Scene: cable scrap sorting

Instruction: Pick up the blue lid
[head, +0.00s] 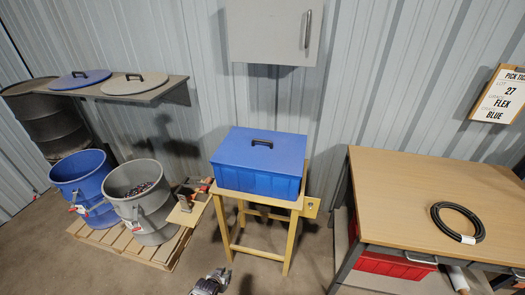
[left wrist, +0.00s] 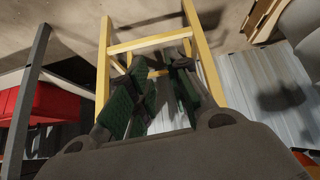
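A round blue lid (head: 80,79) with a dark handle lies flat on the wall shelf at the upper left, beside a grey-beige round lid (head: 134,84). A blue box (head: 256,182) with a flat blue top and dark handle (head: 262,143) stands on a yellow stand in the middle. My left gripper (head: 210,282) is low at the bottom of the head view, in front of the stand and well away from the round lid. In the left wrist view its green-padded fingers (left wrist: 158,85) are apart with nothing between them. My right gripper is not in view.
An open blue drum (head: 84,190) and an open grey drum (head: 143,205) with scrap stand on a pallet below the shelf (head: 150,91). A wooden table (head: 400,210) with a black cable coil (head: 457,222) is at the right. A grey cabinet (head: 270,33) hangs above the stand.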

